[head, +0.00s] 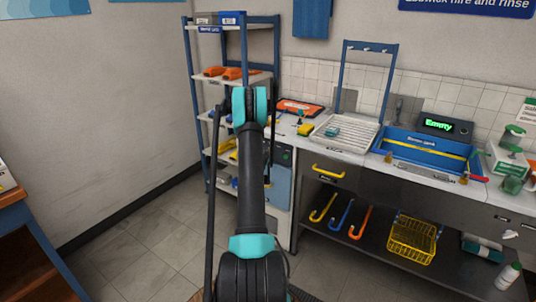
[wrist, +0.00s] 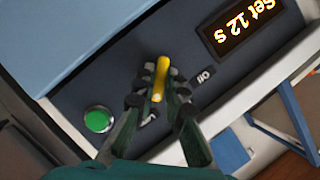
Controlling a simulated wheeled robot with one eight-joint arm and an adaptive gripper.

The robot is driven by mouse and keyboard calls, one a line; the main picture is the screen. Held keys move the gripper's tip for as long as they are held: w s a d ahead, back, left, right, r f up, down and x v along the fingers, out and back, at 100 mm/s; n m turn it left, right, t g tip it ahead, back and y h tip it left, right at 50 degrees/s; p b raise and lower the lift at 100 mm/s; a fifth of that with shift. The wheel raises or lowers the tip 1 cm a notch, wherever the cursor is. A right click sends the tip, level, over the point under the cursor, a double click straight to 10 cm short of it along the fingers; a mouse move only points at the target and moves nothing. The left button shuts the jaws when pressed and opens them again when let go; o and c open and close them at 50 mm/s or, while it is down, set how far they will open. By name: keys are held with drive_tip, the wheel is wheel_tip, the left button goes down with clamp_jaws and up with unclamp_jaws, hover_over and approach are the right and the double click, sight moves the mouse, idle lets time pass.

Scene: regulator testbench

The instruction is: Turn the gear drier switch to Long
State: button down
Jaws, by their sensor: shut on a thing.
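In the wrist view, the gear drier's switch is a yellow bar (wrist: 161,75) on a dark panel (wrist: 105,72). My gripper (wrist: 157,90) is shut on it, with a dark finger on each side. In this tilted view the bar runs nearly up and down. A small white label (wrist: 203,77) shows right of the switch; another below left is partly covered by a finger, and I cannot read it surely. The display (wrist: 240,25) reads "Set 12 s". In the head view the drier (head: 279,180) is a blue-fronted cabinet under the counter, and my arm hides the gripper and switch.
A green button (wrist: 98,120) sits on the panel, left of my gripper. In the head view, a shelf rack (head: 188,75) stands behind my arm. A counter with a white drain tray (head: 345,133) and blue basin (head: 425,158) runs right. The floor at left is clear.

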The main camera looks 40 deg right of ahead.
idle(0.4)
drive_tip(key=c, duration=1.6)
unclamp_jaws()
drive_tip(key=shift+s+a, duration=0.1)
drive_tip(key=v, duration=0.7)
drive_tip(key=shift+s+a, duration=0.1)
drive_tip(key=shift+s, duration=0.05)
